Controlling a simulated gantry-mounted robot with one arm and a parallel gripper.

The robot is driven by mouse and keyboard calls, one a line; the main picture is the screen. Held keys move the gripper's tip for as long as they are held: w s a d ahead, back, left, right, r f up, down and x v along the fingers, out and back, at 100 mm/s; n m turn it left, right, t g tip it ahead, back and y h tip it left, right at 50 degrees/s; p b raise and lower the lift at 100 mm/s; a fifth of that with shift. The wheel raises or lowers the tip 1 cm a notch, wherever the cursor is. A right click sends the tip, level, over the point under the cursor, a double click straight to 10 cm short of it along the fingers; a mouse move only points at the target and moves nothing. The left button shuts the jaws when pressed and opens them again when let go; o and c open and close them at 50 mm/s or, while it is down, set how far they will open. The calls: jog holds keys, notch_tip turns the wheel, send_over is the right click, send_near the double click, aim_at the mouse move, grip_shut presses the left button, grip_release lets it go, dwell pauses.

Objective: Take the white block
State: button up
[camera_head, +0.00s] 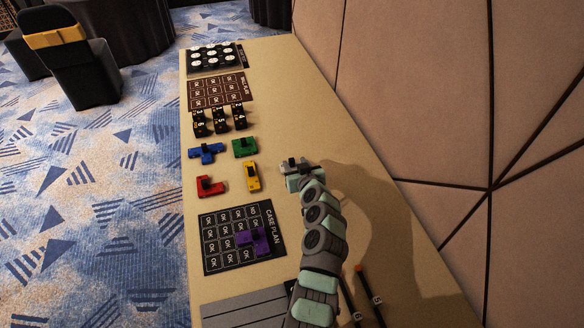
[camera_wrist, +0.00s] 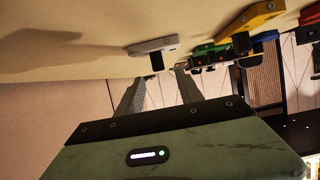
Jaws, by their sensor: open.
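The white block (camera_wrist: 150,46) looks light grey in the wrist view, where the scene appears upside down. It lies on the table with its dark knob toward my gripper. My gripper (camera_wrist: 161,74) is open and empty. Its two fingertips are just short of the block, one to each side of the knob, with no clear contact. In the head view my gripper (camera_head: 298,170) is over the middle of the table, to the right of the yellow block. There the white block is hard to tell from my gripper and is at least partly hidden.
Yellow (camera_head: 251,177), green (camera_head: 245,147), blue (camera_head: 206,153) and red (camera_head: 210,187) blocks lie to the left. A purple block (camera_head: 262,240) sits on the dark case plan board (camera_head: 214,262). Small dark pieces and boards stand farther back. A padded wall (camera_head: 450,110) borders the right.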

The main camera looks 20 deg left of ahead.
aim_at(292, 161)
jog(key=shift+f+b+x, duration=0.2)
jog(key=shift+b+x, duration=0.25)
jog(key=shift+x, duration=0.45)
jog(key=shift+f+b+x, duration=0.2)
jog(key=shift+b+x, duration=0.25)
jog(key=shift+x, duration=0.5)
jog(key=shift+w+a+f+b, duration=0.25)
jog(key=shift+w+b, duration=0.1)
jog(key=shift+w, duration=0.05)
jog(key=shift+w+a+r, duration=0.1)
jog(key=shift+w+a, duration=0.05)
jog(key=shift+c, duration=0.4)
grip_shut()
